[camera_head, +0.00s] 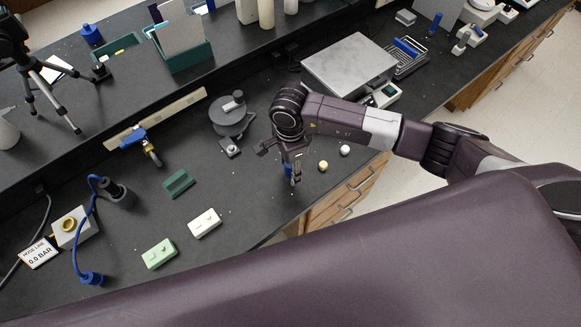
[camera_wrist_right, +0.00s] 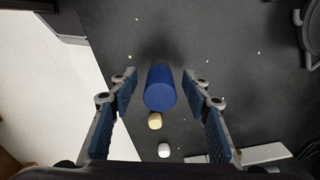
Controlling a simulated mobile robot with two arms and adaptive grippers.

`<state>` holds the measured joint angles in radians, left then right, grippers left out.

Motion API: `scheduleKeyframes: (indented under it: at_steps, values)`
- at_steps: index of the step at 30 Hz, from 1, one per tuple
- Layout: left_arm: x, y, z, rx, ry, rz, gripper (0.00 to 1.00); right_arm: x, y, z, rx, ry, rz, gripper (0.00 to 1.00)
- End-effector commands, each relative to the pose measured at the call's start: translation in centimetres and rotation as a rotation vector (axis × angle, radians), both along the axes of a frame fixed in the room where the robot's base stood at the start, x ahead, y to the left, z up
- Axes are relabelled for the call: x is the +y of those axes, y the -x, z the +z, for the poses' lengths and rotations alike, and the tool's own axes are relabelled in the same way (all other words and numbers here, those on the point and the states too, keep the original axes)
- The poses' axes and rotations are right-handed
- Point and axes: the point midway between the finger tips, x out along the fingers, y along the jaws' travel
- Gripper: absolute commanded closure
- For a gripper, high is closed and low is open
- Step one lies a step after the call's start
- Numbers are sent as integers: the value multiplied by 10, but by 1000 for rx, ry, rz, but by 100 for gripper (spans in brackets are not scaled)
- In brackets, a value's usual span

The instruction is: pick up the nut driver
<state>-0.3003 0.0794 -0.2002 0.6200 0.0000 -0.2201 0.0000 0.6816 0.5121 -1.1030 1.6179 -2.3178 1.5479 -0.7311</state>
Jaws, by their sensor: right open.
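A blue cylinder, which looks like the nut driver's handle, shows end-on in the right wrist view (camera_wrist_right: 160,88), between my right gripper's two fingers. There is a gap on each side, so the fingers do not touch it. In the head view its blue side (camera_head: 288,171) shows below my right gripper (camera_head: 294,172), near the bench's front edge. My right gripper is open and points down. The driver's shaft and tip are hidden below the handle. My left gripper is not in view.
A yellow knob (camera_head: 323,166) and a white knob (camera_head: 345,150) stand close to the right of the gripper. A grey round device (camera_head: 230,115) and a metal-topped box (camera_head: 348,65) stand behind. Pale green (camera_head: 159,254) and white (camera_head: 204,223) blocks lie left. The bench edge is near.

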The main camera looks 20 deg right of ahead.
Motion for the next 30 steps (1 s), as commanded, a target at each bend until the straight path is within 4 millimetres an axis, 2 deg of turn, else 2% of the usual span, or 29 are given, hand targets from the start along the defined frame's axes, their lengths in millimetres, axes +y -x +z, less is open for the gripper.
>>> scheduleKeyframes:
  at_steps: [2, 14, 23, 30]
  values:
    - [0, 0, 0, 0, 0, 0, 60, 0, 0, 0, 0, 0, 0, 56]
    - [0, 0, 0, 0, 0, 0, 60, 0, 0, 0, 0, -1, -1, 99]
    - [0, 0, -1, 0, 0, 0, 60, 0, -1, 2, -2, -1, -1, 100]
    - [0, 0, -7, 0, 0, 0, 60, 0, -2, 22, -5, -2, 0, 100]
